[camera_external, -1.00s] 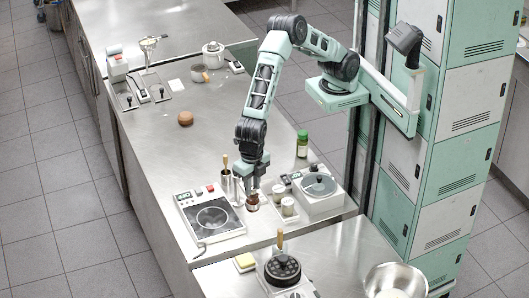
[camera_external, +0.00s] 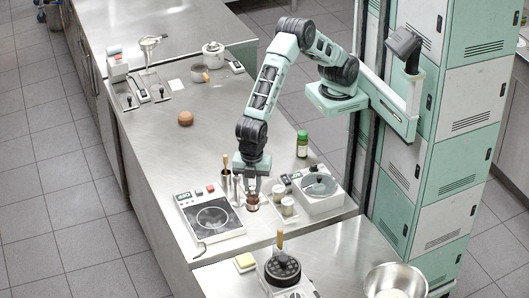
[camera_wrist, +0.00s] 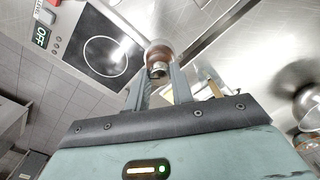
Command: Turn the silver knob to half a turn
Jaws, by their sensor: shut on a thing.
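The silver knob (camera_wrist: 158,71) shows in the wrist view on top of a small brown, round-bodied thing (camera_wrist: 161,50). That brown thing (camera_external: 252,207) stands upright on the steel counter (camera_external: 185,150), right of the hot plate. My gripper (camera_wrist: 162,78) points down from above, with one finger on each side of the knob, shut on it. In the external view my gripper (camera_external: 252,194) hides the knob, so I cannot read how far it is turned there.
The hot plate (camera_external: 190,205) with its black cooking field lies close on the left. A metal holder with a wooden-handled tool (camera_external: 226,162) stands just behind left. Small jars (camera_external: 288,206), a grey scale-like device (camera_external: 320,203) and a green bottle (camera_external: 302,144) stand to the right.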

